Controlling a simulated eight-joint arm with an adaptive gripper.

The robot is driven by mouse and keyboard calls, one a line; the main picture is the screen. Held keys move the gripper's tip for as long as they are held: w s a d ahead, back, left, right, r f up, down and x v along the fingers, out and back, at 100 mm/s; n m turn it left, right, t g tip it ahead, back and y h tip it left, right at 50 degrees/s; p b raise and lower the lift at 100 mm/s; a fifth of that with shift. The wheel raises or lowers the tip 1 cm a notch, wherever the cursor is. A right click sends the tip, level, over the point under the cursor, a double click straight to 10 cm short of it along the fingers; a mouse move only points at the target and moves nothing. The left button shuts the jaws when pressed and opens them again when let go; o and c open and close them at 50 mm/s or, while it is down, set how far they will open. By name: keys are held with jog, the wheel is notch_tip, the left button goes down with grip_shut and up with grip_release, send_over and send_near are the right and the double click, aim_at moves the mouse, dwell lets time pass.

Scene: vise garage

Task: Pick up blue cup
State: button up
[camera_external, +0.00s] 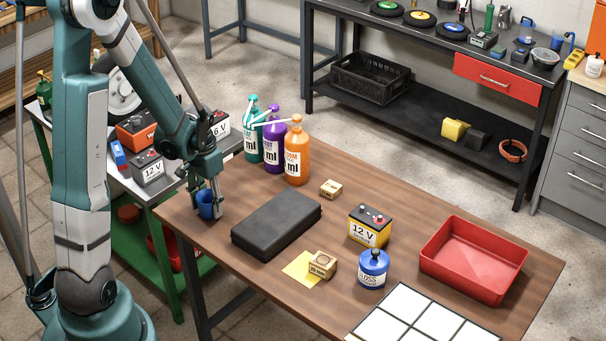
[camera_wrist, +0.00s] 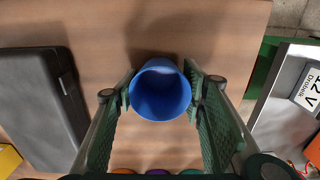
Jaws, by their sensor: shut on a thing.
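The blue cup (camera_external: 205,205) is near the left edge of the wooden table (camera_external: 400,250). My gripper (camera_external: 210,203) points down at it and is shut on it, one finger on each side. In the wrist view the cup (camera_wrist: 160,90) sits between the two green finger pads of my gripper (camera_wrist: 160,95), with its round opening facing the camera. I cannot tell whether its base touches the table.
A black case (camera_external: 277,225) lies just right of the cup. Several pump bottles (camera_external: 297,152) stand behind it. A battery (camera_external: 369,226), a blue jar (camera_external: 373,270), small boxes (camera_external: 322,265) and a red tray (camera_external: 475,260) are further right.

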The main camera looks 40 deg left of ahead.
jog(key=shift+r, duration=0.15)
notch_tip(320, 180, up, 10)
jog(key=p, duration=0.2)
dwell(0.6)
